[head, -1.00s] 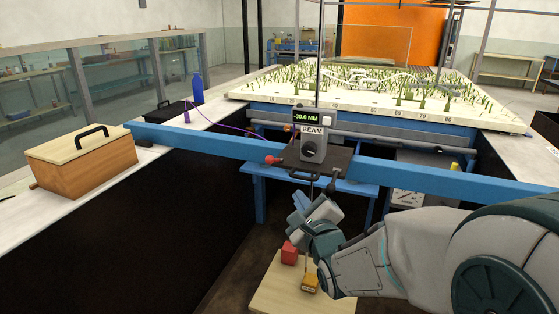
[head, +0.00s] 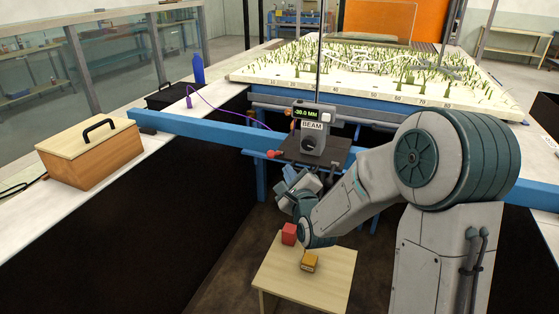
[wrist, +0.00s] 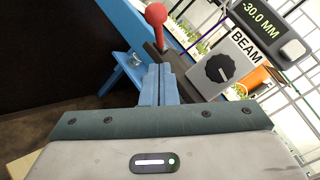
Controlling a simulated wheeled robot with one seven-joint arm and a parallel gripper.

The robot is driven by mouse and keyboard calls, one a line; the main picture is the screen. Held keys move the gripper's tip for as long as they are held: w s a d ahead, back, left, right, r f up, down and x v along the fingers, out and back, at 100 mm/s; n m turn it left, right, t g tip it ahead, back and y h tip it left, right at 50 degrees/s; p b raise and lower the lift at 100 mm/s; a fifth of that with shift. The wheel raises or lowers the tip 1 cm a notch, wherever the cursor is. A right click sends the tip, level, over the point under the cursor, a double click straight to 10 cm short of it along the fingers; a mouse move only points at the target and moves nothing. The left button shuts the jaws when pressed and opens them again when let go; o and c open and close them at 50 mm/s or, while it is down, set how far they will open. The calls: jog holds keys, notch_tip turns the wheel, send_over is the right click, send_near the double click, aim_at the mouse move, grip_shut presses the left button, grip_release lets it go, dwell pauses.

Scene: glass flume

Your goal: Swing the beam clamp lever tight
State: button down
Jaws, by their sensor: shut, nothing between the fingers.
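The beam carriage (head: 312,125), a grey box marked BEAM with a dark round knob and a display reading -30.0 MM, sits on the blue beam (head: 205,140). A lever with a red ball end (head: 273,154) sticks out at the carriage's left; its red ball (wrist: 156,14) stands on a short stem in the wrist view. My gripper (head: 289,174) is below and slightly right of that ball, apart from it. Its blue fingers (wrist: 159,78) are shut together with nothing between them. My arm hides the area right of and below the carriage.
A low wooden table (head: 290,277) holds a red block (head: 289,234) and a yellow block (head: 309,261) below my arm. A wooden box (head: 90,153), a black case (head: 172,95) and a blue bottle (head: 198,69) stand on the left ledge. A purple cable (head: 225,107) runs toward the carriage.

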aim_at(275, 155)
jog(key=shift+w+a+r+p, duration=0.2)
jog(key=shift+w+a+r, duration=0.3)
jog(key=shift+a, duration=0.15)
jog(key=shift+w+a+r+p, duration=0.2)
jog(key=shift+w+a+r, duration=0.15)
jog(key=shift+a+r, duration=0.25)
jog(key=shift+f, duration=0.1)
